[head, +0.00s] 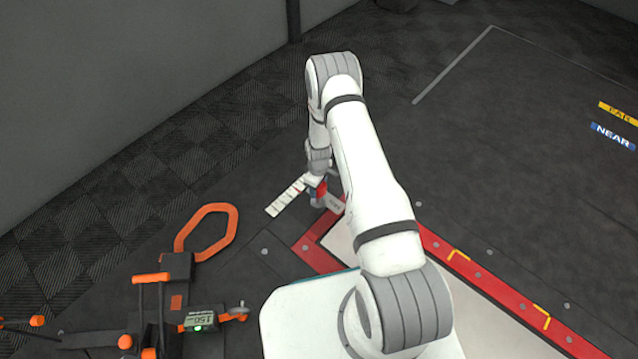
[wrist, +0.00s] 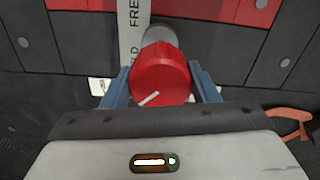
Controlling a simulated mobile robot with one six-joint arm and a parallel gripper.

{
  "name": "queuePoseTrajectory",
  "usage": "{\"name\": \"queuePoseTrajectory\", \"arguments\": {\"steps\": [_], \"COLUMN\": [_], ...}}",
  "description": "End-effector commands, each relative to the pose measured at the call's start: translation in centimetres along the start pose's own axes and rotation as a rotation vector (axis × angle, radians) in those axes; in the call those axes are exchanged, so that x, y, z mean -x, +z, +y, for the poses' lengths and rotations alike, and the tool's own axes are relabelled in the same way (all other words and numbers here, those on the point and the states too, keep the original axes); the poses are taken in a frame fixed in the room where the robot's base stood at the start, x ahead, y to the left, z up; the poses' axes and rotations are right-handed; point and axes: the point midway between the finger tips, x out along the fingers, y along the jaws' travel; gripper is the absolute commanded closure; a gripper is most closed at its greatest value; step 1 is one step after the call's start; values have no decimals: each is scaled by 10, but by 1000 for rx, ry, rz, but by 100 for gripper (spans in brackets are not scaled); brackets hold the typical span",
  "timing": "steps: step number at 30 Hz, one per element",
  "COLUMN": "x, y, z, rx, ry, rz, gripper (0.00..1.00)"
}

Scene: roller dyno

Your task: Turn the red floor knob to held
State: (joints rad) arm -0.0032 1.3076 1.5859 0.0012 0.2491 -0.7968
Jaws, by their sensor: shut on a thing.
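The red floor knob (wrist: 160,70) fills the middle of the wrist view. It is round with ribbed sides, and a short white mark on its face slants between lower left and upper right. My gripper (wrist: 161,88) has its blue-grey fingers on the knob's left and right sides, shut on it. A white label strip (wrist: 134,30) runs behind the knob, with "FREE" near the top and letters ending in "LD" lower down, partly hidden. In the head view my gripper (head: 318,191) is low at the red border's corner, and a little red of the knob (head: 321,187) shows there.
A pale ruled strip (head: 287,197) lies left of the gripper. An orange loop (head: 208,230) and a dark stand with a lit display (head: 200,319) are at lower left. A red border (head: 480,280) edges the pale floor panel. Dark floor at upper right is mostly clear.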

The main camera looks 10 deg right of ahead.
Motion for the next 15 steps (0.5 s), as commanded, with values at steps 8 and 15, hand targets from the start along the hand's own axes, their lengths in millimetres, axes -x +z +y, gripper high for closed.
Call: {"name": "queuePoseTrajectory", "arguments": {"steps": [8, 15], "x": [1, 1], "y": [1, 1], "z": [4, 3], "rx": [1, 0], "ry": [5, 4], "rz": [3, 3], "gripper": [69, 32]}}
